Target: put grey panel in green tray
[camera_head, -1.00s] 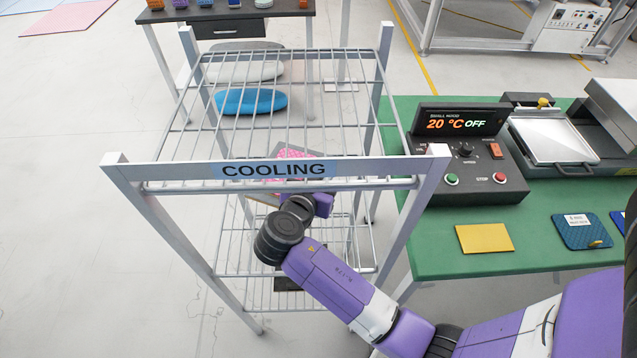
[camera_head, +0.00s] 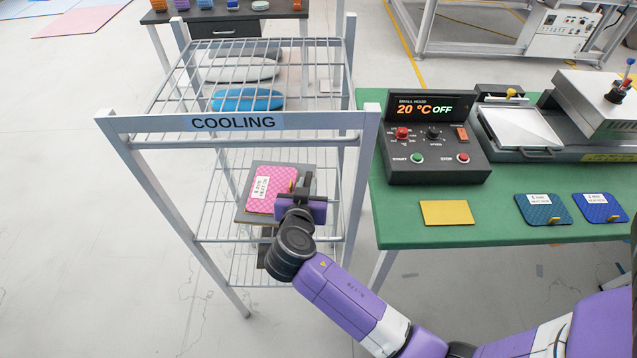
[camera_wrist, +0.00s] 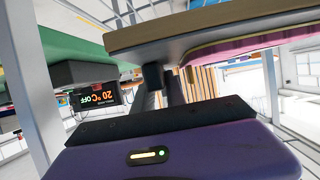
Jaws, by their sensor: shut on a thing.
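A grey panel (camera_head: 247,217) shows below the top of the cooling rack, with a pink patterned panel (camera_head: 265,183) bearing a white label lying over it. My gripper (camera_head: 303,185) is at their right edge and shut on the grey panel; the fingertips are partly hidden. In the wrist view the grey panel (camera_wrist: 210,32) spans the upper right, close to the fingers (camera_wrist: 155,80), with the pink panel (camera_wrist: 245,48) against it. I see no clear green tray; the green surface in view is a tabletop (camera_head: 400,225).
The cooling rack (camera_head: 345,140) has metal posts and wire shelves close around my gripper. A control box (camera_head: 435,165), a yellow plate (camera_head: 446,213) and blue panels (camera_head: 543,209) are on the green table. Blue and grey oval boards lie beyond the rack.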

